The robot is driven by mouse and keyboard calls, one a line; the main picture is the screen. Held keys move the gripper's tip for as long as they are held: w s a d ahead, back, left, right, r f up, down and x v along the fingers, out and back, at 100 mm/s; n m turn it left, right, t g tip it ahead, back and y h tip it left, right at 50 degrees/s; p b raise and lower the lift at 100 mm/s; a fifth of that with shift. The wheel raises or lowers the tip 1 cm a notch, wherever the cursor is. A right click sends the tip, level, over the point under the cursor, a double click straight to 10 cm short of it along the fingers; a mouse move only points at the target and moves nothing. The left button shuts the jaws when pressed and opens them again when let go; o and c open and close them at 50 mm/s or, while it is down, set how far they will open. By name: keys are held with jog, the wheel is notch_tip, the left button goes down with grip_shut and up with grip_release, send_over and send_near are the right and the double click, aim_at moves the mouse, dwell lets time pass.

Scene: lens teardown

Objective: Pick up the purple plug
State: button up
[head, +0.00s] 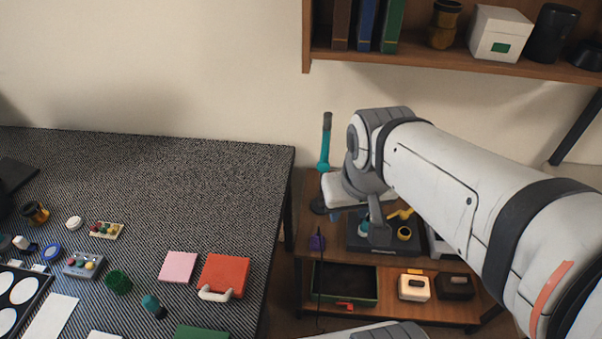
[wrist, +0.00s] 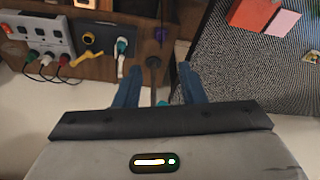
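The purple plug (head: 317,240) sits on the left part of the wooden bench top in the head view, with a dark cord hanging below it. It also shows in the wrist view, where the small purple plug (wrist: 160,34) is at the top, beyond the fingertips and close to the bench edge. My gripper (wrist: 158,74) is open, its two blue fingers spread apart. The fingers are short of the plug, and nothing is held between them. In the head view my arm hides most of the gripper.
A dark-and-teal upright tool (head: 325,145) stands near the plug, and shows between my fingers in the wrist view. A power strip (wrist: 37,36) with several plugs and a yellow-ringed socket (wrist: 88,39) lie left in the wrist view. A dark textured table (head: 180,180) stands left.

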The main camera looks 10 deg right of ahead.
jog(key=shift+o, duration=0.5)
jog(key=shift+a, duration=0.1)
jog(key=shift+o, duration=1)
jog(key=w+d+f+n+b, duration=0.1)
jog(key=w+f+n+b, duration=0.2)
jog(key=f+b, duration=0.1)
jog(key=shift+d+f+n+h, duration=0.25)
jog(key=shift+f+n+h, duration=0.05)
jog(key=shift+f, duration=0.4)
jog(key=n+h+b, duration=0.3)
jog(key=n+b, duration=1.3)
jog(key=n, duration=0.6)
send_near(317, 235)
notch_tip(317, 235, down, 2)
jog(key=f, duration=0.1)
jog(key=w+d+f+b, duration=0.1)
jog(key=shift+w+d+f, duration=0.2)
jog(key=shift+f, duration=0.1)
jog(key=b+x, duration=0.2)
jog(key=x, duration=0.3)
jog(key=shift+f, duration=0.1)
grip_shut()
